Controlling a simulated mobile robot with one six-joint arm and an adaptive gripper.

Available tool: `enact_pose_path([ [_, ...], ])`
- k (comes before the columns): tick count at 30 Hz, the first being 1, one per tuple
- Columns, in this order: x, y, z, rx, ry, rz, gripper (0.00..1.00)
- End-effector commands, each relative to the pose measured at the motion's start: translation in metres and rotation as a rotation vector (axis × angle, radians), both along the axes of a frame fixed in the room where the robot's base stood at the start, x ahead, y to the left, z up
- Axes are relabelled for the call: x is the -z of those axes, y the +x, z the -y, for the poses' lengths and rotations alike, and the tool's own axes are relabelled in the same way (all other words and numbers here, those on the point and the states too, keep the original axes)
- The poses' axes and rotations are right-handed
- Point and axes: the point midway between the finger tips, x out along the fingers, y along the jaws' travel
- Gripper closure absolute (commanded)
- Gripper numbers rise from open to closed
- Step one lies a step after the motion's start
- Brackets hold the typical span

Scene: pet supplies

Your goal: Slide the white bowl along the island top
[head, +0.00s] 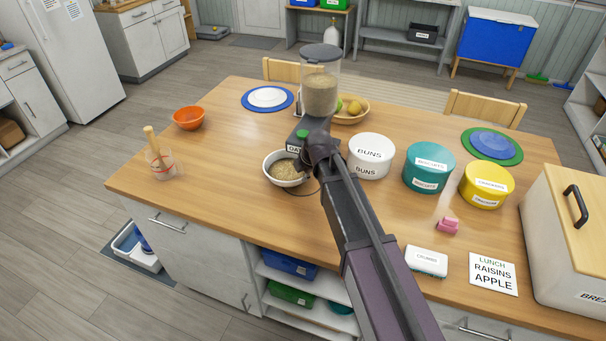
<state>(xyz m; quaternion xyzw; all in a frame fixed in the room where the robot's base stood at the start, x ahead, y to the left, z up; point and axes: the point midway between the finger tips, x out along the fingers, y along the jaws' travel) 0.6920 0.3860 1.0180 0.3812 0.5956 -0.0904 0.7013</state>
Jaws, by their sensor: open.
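The white bowl (288,184) stands upright on the wooden island top (220,170), left of my arm's end. It holds a tan, grainy fill. My gripper (307,162) is at the bowl's right side, low beside the rim. It is open, but my own wrist and arm hide much of it, and I cannot tell whether a finger touches the bowl. Just behind the bowl is a dispenser (320,92) with a clear hopper of grain, a green button and a partly hidden label. My arm covers part of its base.
An orange bowl (188,118), a glass jar with a wooden tool (160,163) and a blue plate (259,107) stand left. Right of my arm are white (371,158), teal (428,168) and yellow (486,186) tins. The island top left and front of the bowl is clear.

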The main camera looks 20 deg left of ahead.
Motion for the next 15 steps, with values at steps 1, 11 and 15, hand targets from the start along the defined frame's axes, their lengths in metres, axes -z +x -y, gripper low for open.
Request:
enact_pose_path([
  [1,0.008,0.002,-0.002,0.0,0.0,0.0,0.55],
  [11,0.034,0.01,-0.011,0.0,0.0,0.0,0.55],
  [15,0.045,0.013,-0.015,0.0,0.0,0.0,0.55],
])
